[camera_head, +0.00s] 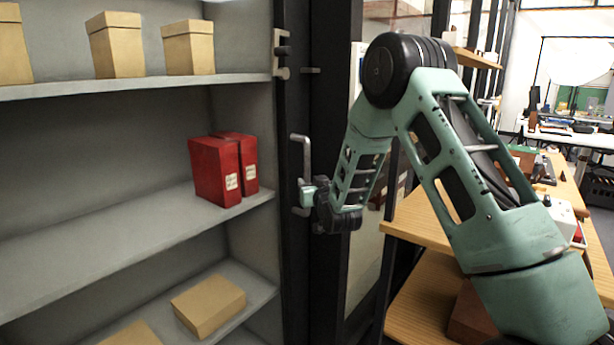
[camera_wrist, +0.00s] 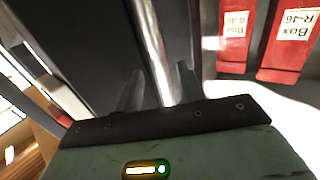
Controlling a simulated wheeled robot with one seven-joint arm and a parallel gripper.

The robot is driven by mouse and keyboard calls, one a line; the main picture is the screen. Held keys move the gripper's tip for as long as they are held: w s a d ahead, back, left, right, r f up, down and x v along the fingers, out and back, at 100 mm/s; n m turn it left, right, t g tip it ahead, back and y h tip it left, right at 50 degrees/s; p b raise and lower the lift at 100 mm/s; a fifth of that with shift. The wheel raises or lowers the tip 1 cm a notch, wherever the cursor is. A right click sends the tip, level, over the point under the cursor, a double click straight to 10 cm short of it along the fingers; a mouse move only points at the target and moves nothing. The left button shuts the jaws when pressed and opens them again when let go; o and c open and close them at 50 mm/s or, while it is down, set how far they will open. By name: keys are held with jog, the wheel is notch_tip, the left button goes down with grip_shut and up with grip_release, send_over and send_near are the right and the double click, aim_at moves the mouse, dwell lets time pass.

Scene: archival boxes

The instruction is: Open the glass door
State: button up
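The glass door's metal handle (camera_head: 302,150) is an upright silver bar on a dark frame (camera_head: 293,100) in the head view. My gripper (camera_head: 303,196) is at the lower part of this handle, level with the red boxes. In the wrist view the silver bar (camera_wrist: 150,40) runs down between the two fingers of my gripper (camera_wrist: 158,90). The fingers stand close on either side of the bar, but I cannot tell whether they press on it. The glass pane itself is hard to make out.
Red boxes (camera_head: 215,170) stand on the middle shelf (camera_head: 130,235), and tan boxes (camera_head: 116,48) on the upper shelf (camera_head: 150,84). A tan box (camera_head: 208,304) lies lower down. A wooden table (camera_head: 420,222) with objects stands on the right, close to my arm.

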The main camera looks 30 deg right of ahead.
aim_at(308, 180)
jog(key=shift+x, duration=1.9)
